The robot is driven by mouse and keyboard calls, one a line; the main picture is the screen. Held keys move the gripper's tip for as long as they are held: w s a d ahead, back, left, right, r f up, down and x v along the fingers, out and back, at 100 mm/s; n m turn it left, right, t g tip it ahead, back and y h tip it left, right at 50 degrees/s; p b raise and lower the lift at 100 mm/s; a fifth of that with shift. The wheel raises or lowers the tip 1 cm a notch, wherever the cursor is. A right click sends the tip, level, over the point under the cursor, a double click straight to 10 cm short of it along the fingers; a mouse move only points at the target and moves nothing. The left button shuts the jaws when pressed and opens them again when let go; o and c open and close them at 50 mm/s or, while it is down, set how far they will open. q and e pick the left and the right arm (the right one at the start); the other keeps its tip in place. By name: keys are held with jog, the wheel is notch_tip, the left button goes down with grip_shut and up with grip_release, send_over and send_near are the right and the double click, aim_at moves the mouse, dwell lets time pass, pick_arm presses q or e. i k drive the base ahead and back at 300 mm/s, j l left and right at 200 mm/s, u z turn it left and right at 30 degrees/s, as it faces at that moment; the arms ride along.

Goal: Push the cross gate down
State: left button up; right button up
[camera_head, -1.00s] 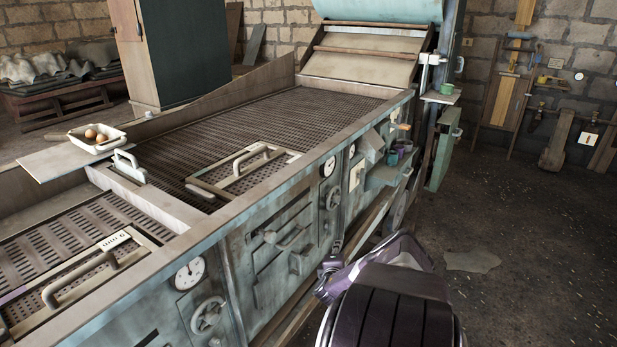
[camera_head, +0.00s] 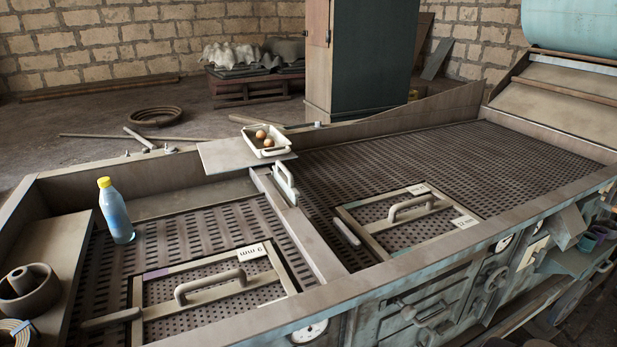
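A pale cross divider (camera_head: 312,240) runs across the machine between the left and right perforated decks. A light grey upright handle piece (camera_head: 285,184) stands at its far end, near the back wall of the bed; this looks like the cross gate's grip. I cannot tell for sure how high the gate sits. Neither of my grippers is in view.
A white tray with brown eggs (camera_head: 267,147) rests on a flat board (camera_head: 236,156) behind the divider. A blue bottle with a yellow cap (camera_head: 115,212) stands on the left deck. Handled screen frames lie on the left deck (camera_head: 212,285) and right deck (camera_head: 407,214).

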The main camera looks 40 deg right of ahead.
aim_at(287, 183)
jog(key=k+z, duration=0.1)
jog(key=z, duration=0.25)
jog(key=k+z, duration=0.1)
jog(key=z, duration=0.3)
jog(key=k+l+z, duration=0.1)
jog(key=z, duration=0.25)
